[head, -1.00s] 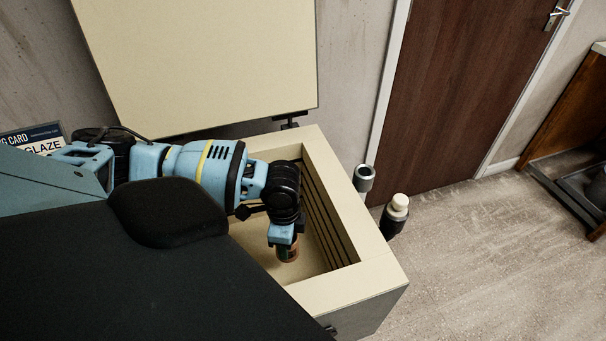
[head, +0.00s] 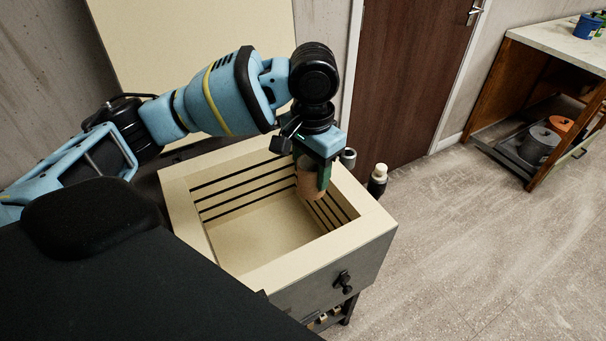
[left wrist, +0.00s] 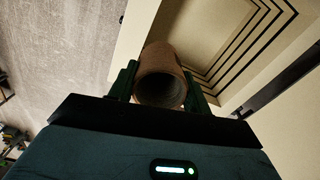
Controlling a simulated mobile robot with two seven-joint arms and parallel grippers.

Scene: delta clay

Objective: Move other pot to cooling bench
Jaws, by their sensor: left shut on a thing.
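My left gripper (head: 319,172) is shut on a reddish-brown clay pot (head: 311,188). It holds the pot above the open kiln (head: 372,226), close to the far right part of the opening. In the left wrist view the hollow round pot (left wrist: 161,78) sits between the two fingers (left wrist: 160,85), its open mouth toward the camera. The part of the kiln floor that shows is bare. My right gripper is not in view. Which of the surfaces is the cooling bench I cannot tell for sure.
The raised kiln lid (head: 200,60) stands behind the opening. A bench with a pale top (head: 560,42) is at the far right, with a blue pot (head: 588,26) on it and buckets (head: 539,146) below. Two small cylinders stand beyond the kiln. The floor between is clear.

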